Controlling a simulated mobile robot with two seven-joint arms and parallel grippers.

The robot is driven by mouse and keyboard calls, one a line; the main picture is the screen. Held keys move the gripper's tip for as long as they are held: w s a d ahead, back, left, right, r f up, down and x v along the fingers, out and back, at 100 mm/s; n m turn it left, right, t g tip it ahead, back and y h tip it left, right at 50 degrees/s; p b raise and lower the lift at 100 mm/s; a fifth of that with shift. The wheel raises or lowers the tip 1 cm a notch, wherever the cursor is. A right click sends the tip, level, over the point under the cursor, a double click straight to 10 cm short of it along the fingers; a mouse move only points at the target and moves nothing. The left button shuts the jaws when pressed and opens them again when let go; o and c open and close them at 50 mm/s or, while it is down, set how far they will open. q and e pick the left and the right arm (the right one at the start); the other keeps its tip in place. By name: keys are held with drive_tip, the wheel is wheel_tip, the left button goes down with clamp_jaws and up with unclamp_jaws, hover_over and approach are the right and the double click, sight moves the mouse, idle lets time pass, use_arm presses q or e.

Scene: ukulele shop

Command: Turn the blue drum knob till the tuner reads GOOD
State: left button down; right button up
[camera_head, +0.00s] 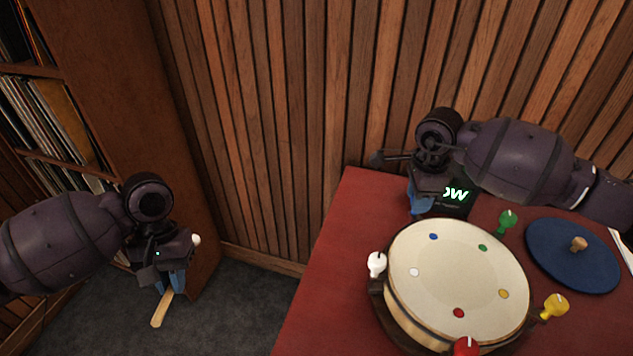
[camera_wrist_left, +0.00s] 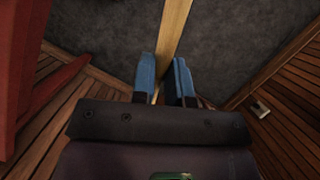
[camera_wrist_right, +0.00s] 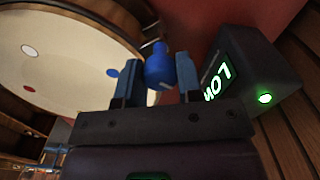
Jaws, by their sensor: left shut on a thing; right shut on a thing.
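The drum (camera_head: 455,275) stands on the red table with coloured dots on its head and matching knobs around its rim. The blue knob (camera_wrist_right: 158,68) shows in the right wrist view beside the drum rim. My right gripper (camera_wrist_right: 158,80) is shut on the blue knob; in the head view this gripper (camera_head: 420,203) hides the knob. The tuner (camera_wrist_right: 250,75) is a dark box with a lit green reading, "LOW", and a green light; in the head view the tuner (camera_head: 456,196) is partly covered. My left gripper (camera_head: 172,280) is shut on a wooden stick (camera_wrist_left: 172,30), held over the floor.
White (camera_head: 376,263), green (camera_head: 507,221), yellow (camera_head: 555,305) and red (camera_head: 466,346) knobs stand around the drum. A round blue pad (camera_head: 572,256) with a wooden handle lies at the right. The table's (camera_head: 335,270) left part is bare. A record shelf (camera_head: 50,110) stands at the left.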

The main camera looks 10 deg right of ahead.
use_arm(q)
drive_tip(key=shift+r, duration=0.1)
idle(0.3)
use_arm(e)
drive_tip(key=o, duration=0.9)
use_arm(q)
drive_tip(key=shift+w+r+p, duration=0.1)
drive_tip(key=shift+r+p, duration=0.35)
drive_tip(key=shift+r, duration=0.4)
use_arm(e)
drive_tip(key=shift+r, duration=6.05)
